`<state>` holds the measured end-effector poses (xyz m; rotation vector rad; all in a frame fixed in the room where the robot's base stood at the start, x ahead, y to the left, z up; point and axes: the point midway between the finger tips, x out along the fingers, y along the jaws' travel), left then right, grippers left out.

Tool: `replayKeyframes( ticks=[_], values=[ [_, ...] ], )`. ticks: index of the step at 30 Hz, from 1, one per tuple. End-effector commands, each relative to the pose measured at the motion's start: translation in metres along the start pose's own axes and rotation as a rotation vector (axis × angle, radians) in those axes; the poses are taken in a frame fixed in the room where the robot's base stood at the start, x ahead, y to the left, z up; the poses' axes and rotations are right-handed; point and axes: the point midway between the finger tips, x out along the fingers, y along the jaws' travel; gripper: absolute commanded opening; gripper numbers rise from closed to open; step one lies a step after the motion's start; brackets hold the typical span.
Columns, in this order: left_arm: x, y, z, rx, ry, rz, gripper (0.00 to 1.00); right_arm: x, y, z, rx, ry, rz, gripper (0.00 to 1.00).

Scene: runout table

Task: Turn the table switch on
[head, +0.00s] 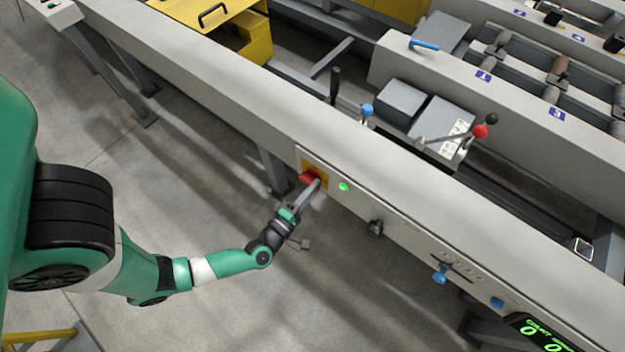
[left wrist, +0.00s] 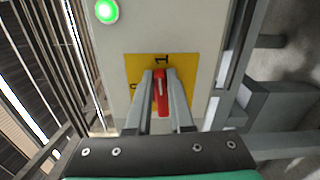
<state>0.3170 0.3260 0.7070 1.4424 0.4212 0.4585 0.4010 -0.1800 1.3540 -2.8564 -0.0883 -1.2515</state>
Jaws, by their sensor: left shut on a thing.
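The table switch is a red handle (head: 308,178) on a yellow plate (head: 321,170) on the front face of the grey table. In the left wrist view the red handle (left wrist: 161,92) stands between my two fingers, in front of the yellow plate (left wrist: 186,66) with a "1" mark. The handle lies in line with that mark. A second mark at the plate's left is partly hidden. My left gripper (head: 316,186) is shut on the red handle; it also shows in the left wrist view (left wrist: 161,80). A green lamp (head: 343,187) beside the plate glows. My right gripper is in neither view.
Levers with blue (head: 367,110) and red (head: 480,131) knobs stand above the table rail. The floor in front of the table is clear.

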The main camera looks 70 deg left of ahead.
Motion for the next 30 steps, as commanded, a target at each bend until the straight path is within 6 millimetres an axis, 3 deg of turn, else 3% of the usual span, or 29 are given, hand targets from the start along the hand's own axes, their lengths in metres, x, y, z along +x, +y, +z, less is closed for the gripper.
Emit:
replayKeyframes(
  ticks=[22, 23, 24, 27, 30],
  values=[
    [0.0001, -0.0031, -0.0003, 0.102, 0.001, -0.001, 0.00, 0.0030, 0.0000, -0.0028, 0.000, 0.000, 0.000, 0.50],
    [0.0001, -0.0031, -0.0003, 0.102, 0.000, -0.001, 0.22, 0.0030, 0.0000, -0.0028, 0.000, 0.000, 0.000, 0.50],
    [0.0001, -0.0031, -0.0003, 0.102, 0.000, -0.001, 0.29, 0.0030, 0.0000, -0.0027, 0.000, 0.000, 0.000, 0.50],
    [0.0001, -0.0030, -0.0003, 0.101, 0.000, -0.001, 0.47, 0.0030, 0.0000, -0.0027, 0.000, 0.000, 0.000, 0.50],
    [0.0001, -0.0030, -0.0002, 0.101, 0.000, 0.000, 0.50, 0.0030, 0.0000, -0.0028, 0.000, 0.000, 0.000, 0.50]
  ],
)
